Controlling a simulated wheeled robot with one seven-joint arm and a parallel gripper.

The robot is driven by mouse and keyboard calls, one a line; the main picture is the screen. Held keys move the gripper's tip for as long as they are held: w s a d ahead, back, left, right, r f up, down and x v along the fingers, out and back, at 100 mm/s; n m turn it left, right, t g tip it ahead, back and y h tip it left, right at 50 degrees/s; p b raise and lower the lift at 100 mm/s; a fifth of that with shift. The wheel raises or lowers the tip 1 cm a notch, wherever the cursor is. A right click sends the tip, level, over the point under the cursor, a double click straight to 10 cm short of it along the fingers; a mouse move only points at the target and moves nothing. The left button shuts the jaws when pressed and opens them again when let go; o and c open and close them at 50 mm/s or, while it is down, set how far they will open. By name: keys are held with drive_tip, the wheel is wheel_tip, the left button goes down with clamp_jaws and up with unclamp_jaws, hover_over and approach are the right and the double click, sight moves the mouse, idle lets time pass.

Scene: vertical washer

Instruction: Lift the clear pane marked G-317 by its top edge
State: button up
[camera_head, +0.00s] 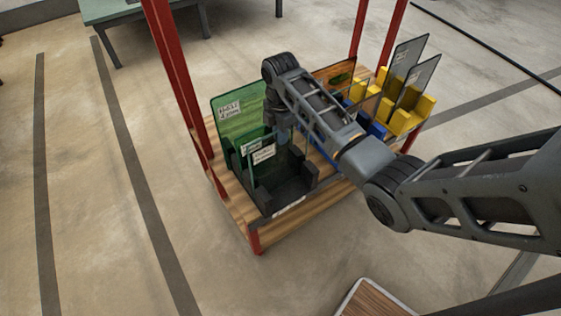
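Several glass panes with white labels stand upright in a black slotted holder (285,188) at the left end of a wooden rack. A large green-tinted pane (245,118) is at the back. A smaller clear-looking pane (262,167) with a label stands in front, with another labelled pane edge close behind it. The label writing is too small to read, so I cannot tell which pane is G-317. My gripper (284,140) points down by the upper right of these panes. Its fingers are small and dark, and I cannot tell whether they touch or hold a pane.
Red posts (180,85) rise at the rack's corners. Yellow holders (403,118) with dark panes (407,55) and blue holders (376,130) fill the right end. My arm crosses the rack from the right. A green table (105,12) stands behind; floor at left is clear.

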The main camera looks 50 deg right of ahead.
clamp_jaws()
drive_tip(key=shift+r, duration=0.1)
idle(1.1)
